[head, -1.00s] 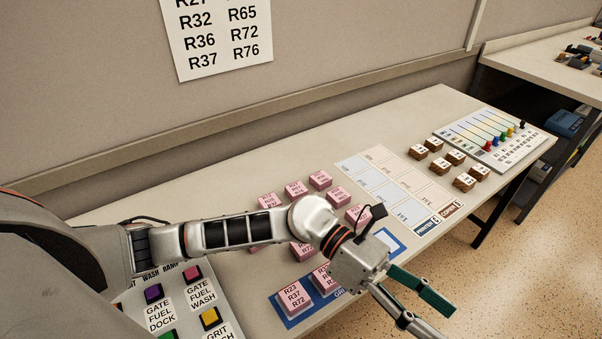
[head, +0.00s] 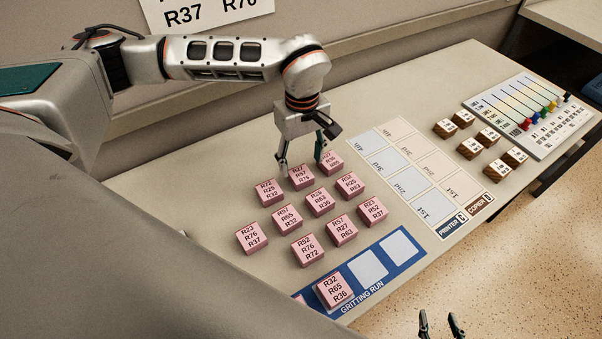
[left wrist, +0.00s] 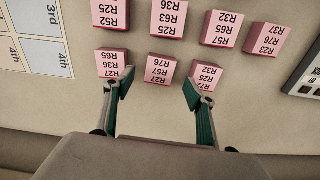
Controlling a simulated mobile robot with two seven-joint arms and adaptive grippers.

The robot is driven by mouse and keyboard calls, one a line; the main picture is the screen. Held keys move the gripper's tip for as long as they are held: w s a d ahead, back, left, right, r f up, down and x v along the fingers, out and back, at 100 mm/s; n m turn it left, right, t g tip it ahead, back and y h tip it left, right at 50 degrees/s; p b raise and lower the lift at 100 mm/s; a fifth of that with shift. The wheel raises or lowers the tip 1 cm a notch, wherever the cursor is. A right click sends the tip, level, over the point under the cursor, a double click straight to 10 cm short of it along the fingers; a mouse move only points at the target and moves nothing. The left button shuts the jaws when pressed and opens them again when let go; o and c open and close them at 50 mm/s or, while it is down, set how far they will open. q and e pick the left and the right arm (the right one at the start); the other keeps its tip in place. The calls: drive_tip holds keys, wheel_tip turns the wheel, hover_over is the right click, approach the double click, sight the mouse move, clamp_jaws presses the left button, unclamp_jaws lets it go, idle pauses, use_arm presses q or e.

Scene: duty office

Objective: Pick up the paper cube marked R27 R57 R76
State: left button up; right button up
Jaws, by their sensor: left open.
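The pink paper cube marked R27 R57 R76 (head: 301,178) stands in the far row of pink cubes on the table. In the left wrist view the cube with R57 and R27 (left wrist: 159,71) shows upside down, in the middle of the near row. My left gripper (head: 301,164) is open and points down at this cube, one finger toward each side. In the left wrist view the open fingers (left wrist: 157,84) frame the cube; contact cannot be told. My right gripper (head: 439,320) is at the bottom edge, its fingertips apart.
Neighbouring cubes R72 R25 R32 (head: 269,192) and R27 R36 R65 (head: 330,163) stand close on either side. More pink cubes stand in front. A blue GRITTING RUN strip (head: 406,262) holds cube R32 R65 R36 (head: 334,290). Wooden blocks (head: 488,137) stand right.

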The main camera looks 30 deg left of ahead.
sight(301, 174)
use_arm(q)
drive_tip(key=shift+w+a+f, duration=0.1)
drive_tip(key=shift+f, duration=2.7)
drive_tip(key=c, duration=1.2)
